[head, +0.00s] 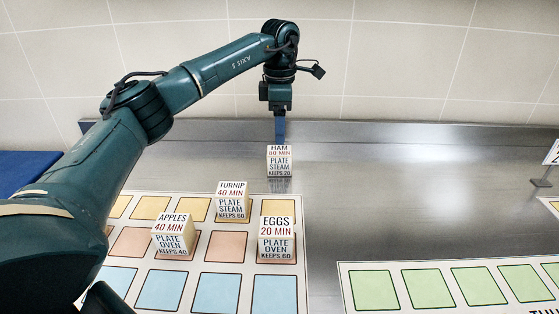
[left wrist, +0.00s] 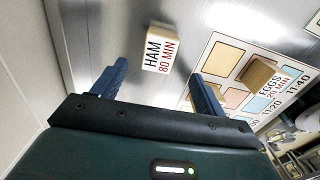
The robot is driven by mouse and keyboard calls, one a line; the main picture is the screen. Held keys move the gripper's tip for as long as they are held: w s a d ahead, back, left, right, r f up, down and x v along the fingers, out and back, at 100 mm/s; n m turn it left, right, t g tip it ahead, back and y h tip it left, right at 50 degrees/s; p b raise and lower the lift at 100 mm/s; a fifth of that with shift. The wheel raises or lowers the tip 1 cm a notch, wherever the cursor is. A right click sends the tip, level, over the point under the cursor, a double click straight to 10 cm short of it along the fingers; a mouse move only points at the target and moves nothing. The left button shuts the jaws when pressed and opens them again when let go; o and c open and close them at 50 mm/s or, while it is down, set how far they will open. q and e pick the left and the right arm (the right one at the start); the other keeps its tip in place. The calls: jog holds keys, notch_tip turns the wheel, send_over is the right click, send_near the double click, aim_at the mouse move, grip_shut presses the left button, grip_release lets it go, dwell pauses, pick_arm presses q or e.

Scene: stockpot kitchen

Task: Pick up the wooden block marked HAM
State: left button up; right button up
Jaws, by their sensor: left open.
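The HAM block (head: 279,161) is a pale wooden cube with printed labels. It stands alone on the bare steel counter, behind the coloured mat. My left gripper (head: 280,130) hangs above and just behind it in the head view, fingers pointing down. In the left wrist view, the HAM block (left wrist: 160,50) shows ahead of the two blue fingers, about midway between them. The gripper (left wrist: 152,85) is open and empty, and its fingers look clear of the block. My right gripper is not in view.
Blocks marked TURNIP (head: 232,202), APPLES (head: 173,236) and EGGS (head: 276,239) stand on a mat (head: 203,277) of coloured squares. A second mat (head: 350,290) with green squares lies at right. A tiled wall (head: 420,60) rises behind. The steel right of HAM is clear.

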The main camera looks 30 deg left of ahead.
aim_at(279, 151)
pick_arm(q)
notch_tip(279, 151, down, 8)
jog(key=shift+a+r, duration=0.1)
dwell(0.4)
jog(key=c, duration=1.1)
jog(key=shift+c, duration=0.2)
